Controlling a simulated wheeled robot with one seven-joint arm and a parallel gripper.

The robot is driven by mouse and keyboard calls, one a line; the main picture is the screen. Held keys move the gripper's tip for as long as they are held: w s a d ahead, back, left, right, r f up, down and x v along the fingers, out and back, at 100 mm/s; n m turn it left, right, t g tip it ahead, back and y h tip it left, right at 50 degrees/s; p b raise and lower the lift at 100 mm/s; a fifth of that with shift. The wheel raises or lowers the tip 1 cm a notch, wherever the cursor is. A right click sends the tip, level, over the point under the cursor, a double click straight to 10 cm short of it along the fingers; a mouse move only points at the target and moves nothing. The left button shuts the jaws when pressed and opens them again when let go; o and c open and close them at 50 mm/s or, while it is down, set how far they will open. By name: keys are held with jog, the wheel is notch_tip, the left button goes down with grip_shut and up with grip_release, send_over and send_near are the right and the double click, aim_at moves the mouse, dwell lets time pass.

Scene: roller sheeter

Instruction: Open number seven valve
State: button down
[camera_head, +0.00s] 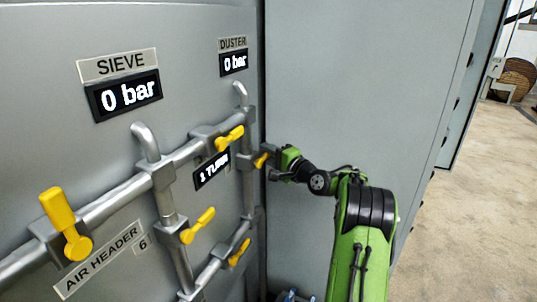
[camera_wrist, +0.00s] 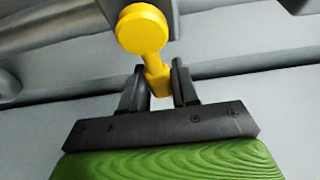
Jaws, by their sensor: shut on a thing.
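A yellow valve handle (camera_head: 262,158) sits on the vertical pipe below the DUSTER display. My gripper (camera_head: 271,166) reaches it from the right. In the wrist view the yellow handle (camera_wrist: 143,30) has a round hub at the top, and its narrow end runs down between the two dark fingers of my gripper (camera_wrist: 157,78). The gripper is shut on this end. No number seven label can be read in either view, so I cannot tell this valve's number.
Other yellow valves sit on the grey pipes: one at far left (camera_head: 65,225), one upper middle (camera_head: 229,138), two lower (camera_head: 198,225) (camera_head: 239,252). The SIEVE display (camera_head: 124,95) and DUSTER display (camera_head: 234,64) read 0 bar. A grey cabinet wall (camera_head: 365,90) stands right; floor is open beyond.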

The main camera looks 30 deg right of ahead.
jog(key=shift+p, duration=0.4)
jog(key=m+p, duration=0.1)
jog(key=p, duration=0.2)
jog(key=f+m+g+p, duration=0.1)
jog(key=m+p, duration=0.1)
jog(key=p, duration=0.1)
jog(key=shift+s+a+f, duration=0.1)
jog(key=shift+a+f, duration=0.05)
jog(key=shift+f, duration=0.05)
jog(key=s+a+f+m+g+y+p, duration=0.3)
jog(key=m+p, duration=0.7)
jog(key=p, duration=0.5)
jog(key=shift+a+f+m+g+y, duration=0.3)
jog(key=shift+a+f+g+y, duration=0.4)
jog(key=shift+a+f+g, duration=0.4)
jog(key=shift+r, duration=0.15)
jog(key=c, duration=0.9)
grip_release()
jog(key=shift+c, duration=0.2)
